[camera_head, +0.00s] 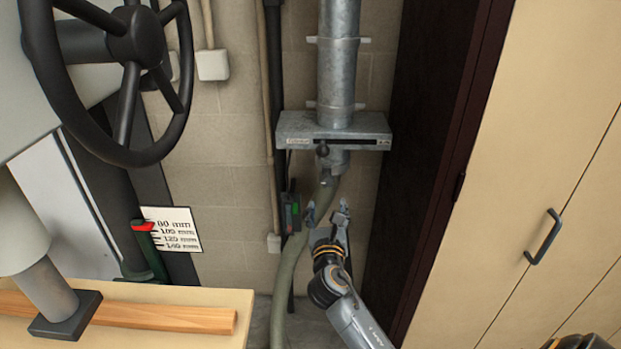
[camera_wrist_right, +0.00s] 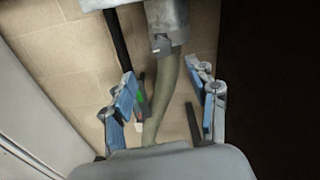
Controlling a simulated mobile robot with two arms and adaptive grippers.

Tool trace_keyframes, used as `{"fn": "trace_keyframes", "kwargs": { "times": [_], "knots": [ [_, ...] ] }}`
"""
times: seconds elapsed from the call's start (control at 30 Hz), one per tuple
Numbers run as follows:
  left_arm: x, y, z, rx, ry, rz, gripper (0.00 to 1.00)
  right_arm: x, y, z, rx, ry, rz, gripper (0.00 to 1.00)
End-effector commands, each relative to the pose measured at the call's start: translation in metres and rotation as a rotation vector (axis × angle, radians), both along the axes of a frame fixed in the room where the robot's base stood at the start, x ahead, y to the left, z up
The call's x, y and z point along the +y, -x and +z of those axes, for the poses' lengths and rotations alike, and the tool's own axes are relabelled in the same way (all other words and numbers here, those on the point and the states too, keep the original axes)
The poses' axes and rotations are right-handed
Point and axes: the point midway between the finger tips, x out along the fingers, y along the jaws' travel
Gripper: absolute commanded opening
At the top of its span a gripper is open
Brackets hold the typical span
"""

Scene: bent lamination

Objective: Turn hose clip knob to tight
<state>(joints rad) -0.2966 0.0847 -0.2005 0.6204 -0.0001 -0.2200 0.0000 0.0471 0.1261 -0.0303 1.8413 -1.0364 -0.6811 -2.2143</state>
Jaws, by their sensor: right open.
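The green-grey hose (camera_head: 291,262) rises to the lower end of the metal duct (camera_head: 339,60). A small grey clip knob (camera_head: 326,180) shows at the hose's top; its turn position is too small to read. In the right wrist view, the knob (camera_wrist_right: 160,43) is ahead of my fingers at the duct's lower edge. My right gripper (camera_head: 327,210) is open and empty just below the knob, apart from it. Its two fingers (camera_wrist_right: 162,80) stand on either side of the hose in the wrist view. My left gripper is not in view.
A metal slide gate (camera_head: 360,132) with a black knob (camera_head: 322,149) crosses the duct above. A switch box (camera_head: 290,212) hangs left of the hose. A dark panel (camera_head: 425,130) stands right. A handwheel (camera_head: 136,48) and worktop (camera_head: 220,300) are left.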

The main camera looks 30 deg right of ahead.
Motion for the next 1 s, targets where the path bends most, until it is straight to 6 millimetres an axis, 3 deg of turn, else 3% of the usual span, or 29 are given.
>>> {"fn": "trace_keyframes", "kwargs": {
  "times": [0.23,0.6,1.0],
  "knots": [
    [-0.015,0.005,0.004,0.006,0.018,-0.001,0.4,-0.024,-0.041,0.0,0.0,-0.006,0.001,0.58],
    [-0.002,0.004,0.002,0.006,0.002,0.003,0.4,-0.06,-0.099,-0.002,0.0,-0.006,0.002,0.58],
    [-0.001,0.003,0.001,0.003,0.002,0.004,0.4,-0.067,-0.111,-0.002,0.0,-0.008,0.003,0.58]
  ]
}}
